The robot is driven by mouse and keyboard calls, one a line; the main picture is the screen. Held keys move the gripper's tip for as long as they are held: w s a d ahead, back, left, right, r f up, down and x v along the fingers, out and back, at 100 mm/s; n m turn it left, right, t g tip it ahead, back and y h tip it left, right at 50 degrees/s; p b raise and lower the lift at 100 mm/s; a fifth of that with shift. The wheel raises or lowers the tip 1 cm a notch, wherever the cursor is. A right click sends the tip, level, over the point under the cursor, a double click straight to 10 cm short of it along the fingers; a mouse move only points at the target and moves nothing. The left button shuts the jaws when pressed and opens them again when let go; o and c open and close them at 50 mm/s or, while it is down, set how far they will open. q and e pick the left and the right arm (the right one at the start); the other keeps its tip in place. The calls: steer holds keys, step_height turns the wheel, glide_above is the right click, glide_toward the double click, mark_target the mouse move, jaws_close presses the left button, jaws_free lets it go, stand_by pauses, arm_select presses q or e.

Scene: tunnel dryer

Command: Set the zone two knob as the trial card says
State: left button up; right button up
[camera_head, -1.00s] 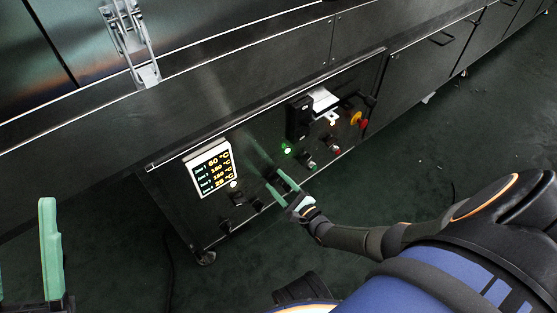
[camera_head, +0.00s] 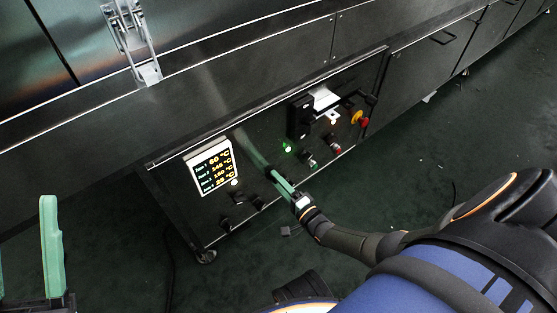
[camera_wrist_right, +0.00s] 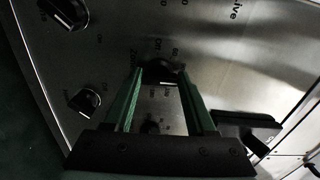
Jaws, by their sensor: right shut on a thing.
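The control panel's knobs show in the head view on the dark machine front. My right gripper (camera_head: 273,174) is at the panel, its green fingers seen nearly edge-on. In the right wrist view its two fingers (camera_wrist_right: 160,80) are shut on a black knob (camera_wrist_right: 162,72), one on each side. Its dial print is partly hidden and too blurred to name the zone surely. A lit display (camera_head: 211,168) lists several temperatures, with 60 °C on top. My left gripper (camera_head: 28,255) is open and empty.
Another dark knob (camera_wrist_right: 86,101) lies left of the held one in the right wrist view. A green lamp (camera_head: 287,148), a black box (camera_head: 299,117) and a yellow-and-red switch (camera_head: 357,118) are to the right on the panel. The floor below is mostly clear.

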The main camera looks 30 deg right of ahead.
steer(key=n, duration=1.1)
steer(key=shift+s+f, duration=0.1)
steer(key=shift+f, duration=0.1)
stand_by(0.5)
steer(key=o, duration=1.4)
steer(key=shift+n, duration=0.3)
steer(key=shift+c, duration=0.2)
steer(key=s+d+p, duration=0.1)
steer(key=s+p, duration=0.2)
steer(key=s, duration=0.9)
steer(key=shift+s, duration=0.2)
